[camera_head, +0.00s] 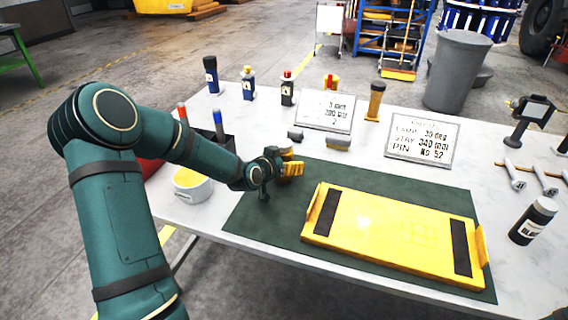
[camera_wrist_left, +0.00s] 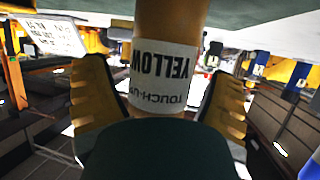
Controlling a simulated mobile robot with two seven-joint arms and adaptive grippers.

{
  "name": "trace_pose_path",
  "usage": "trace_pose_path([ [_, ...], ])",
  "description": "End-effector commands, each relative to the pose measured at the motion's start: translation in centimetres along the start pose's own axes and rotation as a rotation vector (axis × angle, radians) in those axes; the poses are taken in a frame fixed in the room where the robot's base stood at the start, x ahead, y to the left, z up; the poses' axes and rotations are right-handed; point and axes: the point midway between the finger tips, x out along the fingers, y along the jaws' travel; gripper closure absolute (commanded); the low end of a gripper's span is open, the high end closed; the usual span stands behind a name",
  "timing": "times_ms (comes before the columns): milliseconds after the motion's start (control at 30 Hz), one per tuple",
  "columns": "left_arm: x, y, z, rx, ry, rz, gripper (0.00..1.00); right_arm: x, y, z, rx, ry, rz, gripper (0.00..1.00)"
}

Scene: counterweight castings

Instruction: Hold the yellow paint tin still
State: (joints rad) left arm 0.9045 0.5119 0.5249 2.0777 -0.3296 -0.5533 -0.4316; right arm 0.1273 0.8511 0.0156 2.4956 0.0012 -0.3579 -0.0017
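The yellow paint tin (camera_wrist_left: 168,75) stands between my left fingers in the left wrist view. It is a tan cylinder with a white label reading YELLOW TOUCH-UP, upside down in that picture. In the head view my left gripper (camera_head: 284,170) is at the back left of the dark green mat, and its yellow fingers and wrist hide most of the tin. My right gripper is not in view.
A yellow casting (camera_head: 385,232) with black strips lies on the green mat (camera_head: 262,222). A white pot of yellow paint (camera_head: 193,187) stands left of the gripper. Small bottles, grey blocks (camera_head: 338,143) and two sign cards (camera_head: 422,139) stand behind. A black bottle (camera_head: 533,222) stands at right.

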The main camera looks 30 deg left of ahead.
Motion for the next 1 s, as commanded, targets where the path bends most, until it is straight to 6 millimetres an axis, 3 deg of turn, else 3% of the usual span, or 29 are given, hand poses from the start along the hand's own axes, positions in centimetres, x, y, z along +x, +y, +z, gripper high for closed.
trace_pose_path([
  [33,0.0,0.0,0.0,0.0,0.0,0.0,0.38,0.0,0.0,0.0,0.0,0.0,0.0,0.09],
  [167,0.0,0.0,0.0,0.0,0.0,0.0,0.83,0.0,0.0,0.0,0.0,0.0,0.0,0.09],
  [200,0.0,0.0,0.0,0.0,0.0,0.0,0.88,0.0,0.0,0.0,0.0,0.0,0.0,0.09],
  [567,-0.3,0.0,-0.9,0.003,0.004,-0.001,0.88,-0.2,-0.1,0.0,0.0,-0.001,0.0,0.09],
  [1000,-3.3,0.0,-8.0,0.004,0.005,-0.001,0.88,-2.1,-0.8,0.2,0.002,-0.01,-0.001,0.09],
])
